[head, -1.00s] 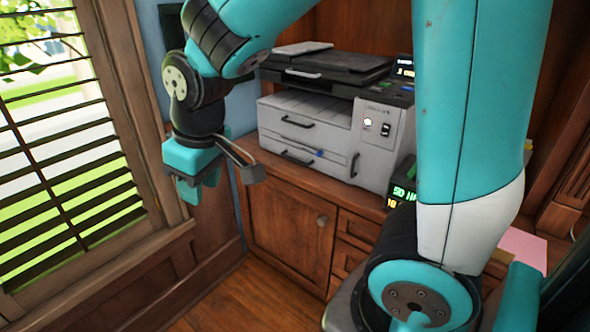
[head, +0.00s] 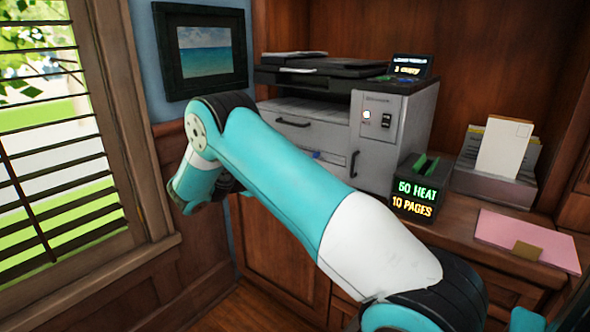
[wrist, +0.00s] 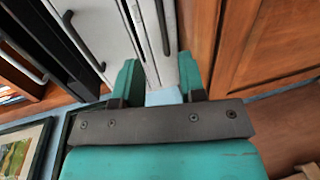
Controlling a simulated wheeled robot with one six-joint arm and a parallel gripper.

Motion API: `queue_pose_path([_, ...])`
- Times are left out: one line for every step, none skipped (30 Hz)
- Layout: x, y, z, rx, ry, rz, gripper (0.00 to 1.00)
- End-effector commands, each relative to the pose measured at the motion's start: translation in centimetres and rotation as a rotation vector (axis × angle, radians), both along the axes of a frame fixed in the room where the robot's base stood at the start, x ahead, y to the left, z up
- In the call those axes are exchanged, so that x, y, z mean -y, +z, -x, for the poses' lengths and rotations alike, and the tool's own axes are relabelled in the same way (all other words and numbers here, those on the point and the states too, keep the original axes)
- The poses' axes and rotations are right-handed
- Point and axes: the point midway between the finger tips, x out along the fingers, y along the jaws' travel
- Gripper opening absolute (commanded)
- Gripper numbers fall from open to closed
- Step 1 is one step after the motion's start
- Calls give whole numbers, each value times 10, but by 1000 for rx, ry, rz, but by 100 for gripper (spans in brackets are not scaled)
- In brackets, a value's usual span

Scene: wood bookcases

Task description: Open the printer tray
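The grey-white printer (head: 398,125) stands on the wooden cabinet top. Its upper tray front (head: 325,133) has a dark bar handle (head: 292,123). A lower tray front (head: 327,157) below it is partly hidden by my arm. My gripper is hidden behind my arm in the head view. In the wrist view my gripper (wrist: 158,78) is open, its two teal fingers on either side of a narrow grey strip of the printer. One dark handle (wrist: 163,28) lies ahead between the fingers, and another (wrist: 83,40) lies to their left. I cannot tell whether the fingers touch the printer.
A box with lit "50 HEAT 10 PAGES" text (head: 413,193) stands right of the printer. Beyond are a paper holder (head: 497,190) and a pink folder (head: 522,241). A framed picture (head: 208,101) hangs left. The shuttered window (head: 55,130) is at far left.

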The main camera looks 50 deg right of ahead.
Motion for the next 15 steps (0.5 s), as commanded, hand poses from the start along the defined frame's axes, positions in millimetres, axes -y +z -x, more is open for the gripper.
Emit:
queue_pose_path([13,-3,0,1,-5,-2,37])
queue_pose_path([19,-5,0,1,-5,-2,37])
queue_pose_path([29,-7,-1,1,-5,-1,37])
queue_pose_path([35,-8,-2,1,-5,-2,37])
queue_pose_path([42,-10,-2,1,-4,-2,37])
queue_pose_path([51,-12,-3,2,-5,-2,37])
queue_pose_path([58,-13,-3,3,-6,-2,37])
queue_pose_path([65,-15,-4,1,-4,-2,37])
queue_pose_path([74,-17,-4,2,-5,-2,37])
queue_pose_path([80,-18,-5,2,-5,-2,37])
queue_pose_path([86,-19,-5,2,-5,-2,37])
queue_pose_path([94,-21,-6,2,-3,-3,37])
queue_pose_path([99,-22,-7,2,-4,-3,37])
queue_pose_path([104,-23,-7,1,-3,-2,37])
queue_pose_path([110,-24,-8,2,-3,-2,37])
